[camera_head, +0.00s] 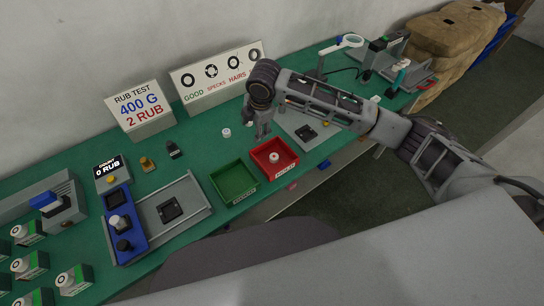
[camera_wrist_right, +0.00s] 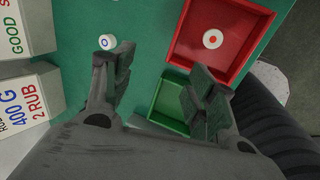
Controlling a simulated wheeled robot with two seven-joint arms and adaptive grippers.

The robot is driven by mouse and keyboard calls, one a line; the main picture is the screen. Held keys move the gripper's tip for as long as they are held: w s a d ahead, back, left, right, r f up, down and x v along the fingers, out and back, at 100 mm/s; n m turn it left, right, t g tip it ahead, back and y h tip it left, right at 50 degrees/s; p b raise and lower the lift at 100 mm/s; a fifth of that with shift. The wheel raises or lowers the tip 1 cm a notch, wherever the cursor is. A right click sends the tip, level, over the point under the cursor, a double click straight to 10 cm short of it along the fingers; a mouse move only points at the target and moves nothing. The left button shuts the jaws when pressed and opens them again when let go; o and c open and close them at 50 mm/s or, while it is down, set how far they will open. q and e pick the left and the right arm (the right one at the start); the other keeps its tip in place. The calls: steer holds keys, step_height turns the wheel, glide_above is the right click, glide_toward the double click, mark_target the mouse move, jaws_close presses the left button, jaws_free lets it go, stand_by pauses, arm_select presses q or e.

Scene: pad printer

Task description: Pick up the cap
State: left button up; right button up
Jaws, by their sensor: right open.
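A small white cap (camera_head: 226,132) stands on the green table, left of my right gripper (camera_head: 263,132) in the head view. In the right wrist view this cap (camera_wrist_right: 107,41) shows a blue ring on top and lies just beyond one finger. A second white cap (camera_head: 273,157) sits in the red tray (camera_head: 287,171); the right wrist view shows a red dot on this second cap (camera_wrist_right: 212,38). My right gripper is open and empty, pointing down above the table, and it touches neither cap. My left gripper is out of view.
A green tray (camera_head: 236,194) stands beside the red tray. Two signs (camera_head: 139,108) (camera_head: 216,78) stand along the back. A blue fixture with a grey plate (camera_head: 186,196) lies to the left. Green table around the loose cap is clear.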

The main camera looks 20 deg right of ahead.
steer(key=s+d+n, duration=0.1)
steer(key=s+d+n+g+h, duration=0.1)
steer(key=n, duration=0.1)
steer(key=s+d+n+g+h, duration=0.1)
steer(key=s+d, duration=0.1)
steer(key=shift+d+f+n, duration=0.1)
steer(key=shift+f+n, duration=0.2)
steer(key=shift+f, duration=0.05)
steer(key=shift+f, duration=0.1)
glide_above(274, 156)
steer(key=shift+s+a+f, duration=0.1)
steer(key=shift+a+f, duration=0.1)
steer(key=shift+f, duration=1.9)
steer(key=shift+a+f, duration=0.15)
steer(key=shift+f, duration=1.9)
steer(key=shift+f, duration=0.1)
steer(key=shift+d+f+p, duration=0.15)
steer(key=shift+f+p, duration=0.05)
steer(key=shift+f, duration=1.05)
steer(key=shift+d+f+p, duration=0.15)
steer(key=shift+f, duration=1.1)
